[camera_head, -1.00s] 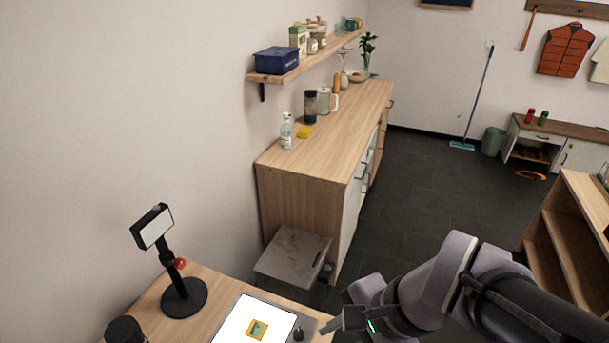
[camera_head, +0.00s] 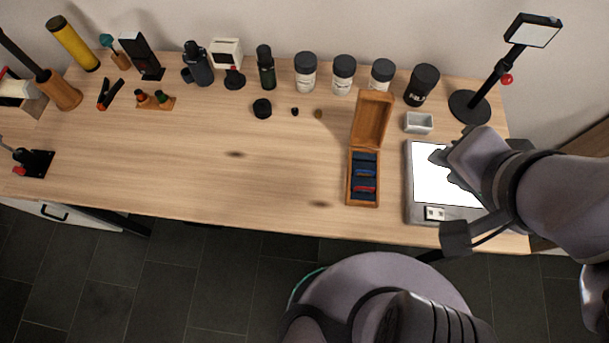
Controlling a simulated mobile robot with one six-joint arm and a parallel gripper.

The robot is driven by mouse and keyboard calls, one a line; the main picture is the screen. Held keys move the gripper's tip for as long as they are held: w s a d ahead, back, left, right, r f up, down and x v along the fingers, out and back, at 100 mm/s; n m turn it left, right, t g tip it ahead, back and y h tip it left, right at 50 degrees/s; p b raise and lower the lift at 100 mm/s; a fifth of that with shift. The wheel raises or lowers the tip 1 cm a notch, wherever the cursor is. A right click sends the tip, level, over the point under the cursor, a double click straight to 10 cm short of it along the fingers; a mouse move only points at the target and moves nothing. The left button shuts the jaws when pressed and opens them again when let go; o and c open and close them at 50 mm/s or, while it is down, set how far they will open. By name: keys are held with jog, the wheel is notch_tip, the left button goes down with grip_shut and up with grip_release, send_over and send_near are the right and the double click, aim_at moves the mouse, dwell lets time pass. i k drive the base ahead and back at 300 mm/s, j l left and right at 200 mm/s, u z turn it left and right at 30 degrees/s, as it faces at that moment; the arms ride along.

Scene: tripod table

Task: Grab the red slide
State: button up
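A red slide (camera_head: 364,189) sits in a slot of the open wooden box (camera_head: 350,192), near its front end. Dark and blue slides (camera_head: 365,172) sit in the same row behind it. The box's lid (camera_head: 371,120) stands open at the back. My gripper (camera_head: 436,157) is over the white light pad (camera_head: 426,185) to the right of the box, apart from the red slide. Its fingers are dark and small here, and I cannot tell whether they are open or hold anything. My arm hides the right part of the pad.
A small grey tray (camera_head: 418,122) and a black lamp stand (camera_head: 470,106) are behind the pad. Several dark-lidded jars (camera_head: 343,73) line the back. Tools (camera_head: 62,90) stand at the left. The table middle (camera_head: 250,180) is mostly clear.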

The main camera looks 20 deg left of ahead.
aim_at(357, 188)
jog(key=u, duration=0.7)
jog(key=j+z, duration=0.3)
jog(key=z, duration=0.15)
jog(key=j+z, duration=0.35)
jog(key=z, duration=0.15)
jog(key=k+j+z, duration=0.1)
jog(key=j+z, duration=0.2)
jog(key=z, duration=0.15)
jog(key=k+j+z, duration=0.1)
jog(key=j+z, duration=0.15)
jog(key=z, duration=0.25)
